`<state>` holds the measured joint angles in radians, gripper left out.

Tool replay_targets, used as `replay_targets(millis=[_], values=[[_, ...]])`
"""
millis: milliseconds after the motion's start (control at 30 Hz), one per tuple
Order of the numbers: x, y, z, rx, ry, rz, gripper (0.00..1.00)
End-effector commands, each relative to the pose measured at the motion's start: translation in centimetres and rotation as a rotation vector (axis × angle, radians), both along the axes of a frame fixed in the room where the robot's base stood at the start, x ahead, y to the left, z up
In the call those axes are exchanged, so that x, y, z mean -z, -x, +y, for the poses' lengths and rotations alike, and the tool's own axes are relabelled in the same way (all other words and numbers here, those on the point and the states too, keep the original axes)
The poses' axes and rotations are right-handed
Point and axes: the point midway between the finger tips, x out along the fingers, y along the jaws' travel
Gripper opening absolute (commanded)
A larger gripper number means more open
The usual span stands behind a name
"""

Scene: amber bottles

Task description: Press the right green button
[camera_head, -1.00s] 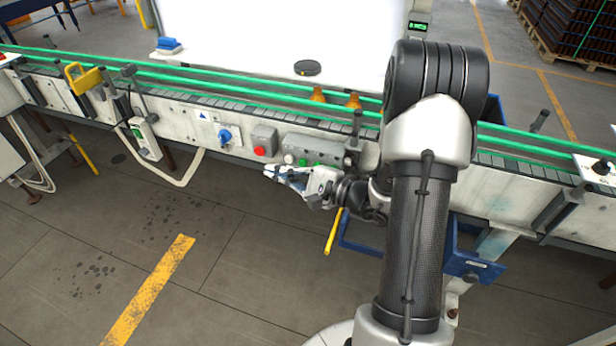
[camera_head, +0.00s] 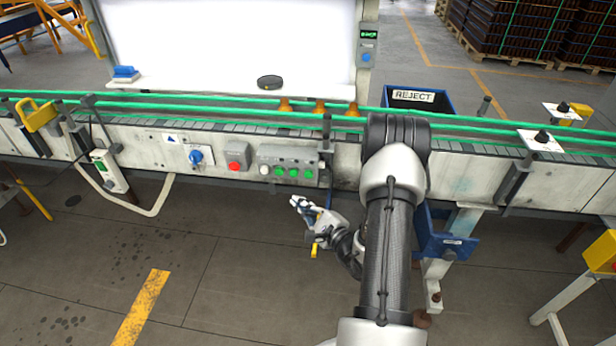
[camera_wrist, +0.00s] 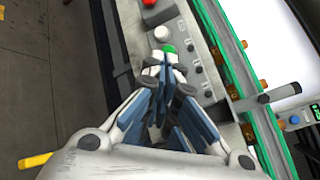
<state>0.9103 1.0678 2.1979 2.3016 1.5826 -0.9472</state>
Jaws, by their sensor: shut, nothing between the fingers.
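A grey control box (camera_head: 288,158) on the front of the conveyor carries a white button (camera_head: 264,169) and a row of green buttons. The right green button (camera_head: 308,173) is at the right end of the row. My gripper (camera_head: 297,201) is shut and empty, just below the box in the head view and apart from it. In the wrist view my gripper (camera_wrist: 166,68) covers part of the box. One green button (camera_wrist: 169,49) shows beyond the fingertips, beside the white button (camera_wrist: 161,33). The right green button is hidden there behind the fingers.
A red button box (camera_head: 237,159) and a blue rotary switch (camera_head: 196,157) sit to the left on the conveyor front. Amber bottles (camera_head: 320,106) stand on the belt behind green rails. A blue reject bin (camera_head: 447,104) is at the right. Floor before the conveyor is clear.

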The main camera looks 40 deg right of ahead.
Motion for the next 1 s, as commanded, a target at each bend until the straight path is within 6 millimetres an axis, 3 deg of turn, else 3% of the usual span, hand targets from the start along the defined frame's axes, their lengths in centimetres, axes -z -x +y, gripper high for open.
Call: replay_targets(millis=[600,1000], values=[[0.2,-4.9,-5.6,-0.002,0.001,0.0,0.0],[0.0,-5.6,-6.4,-0.001,0.0,0.0,0.0]])
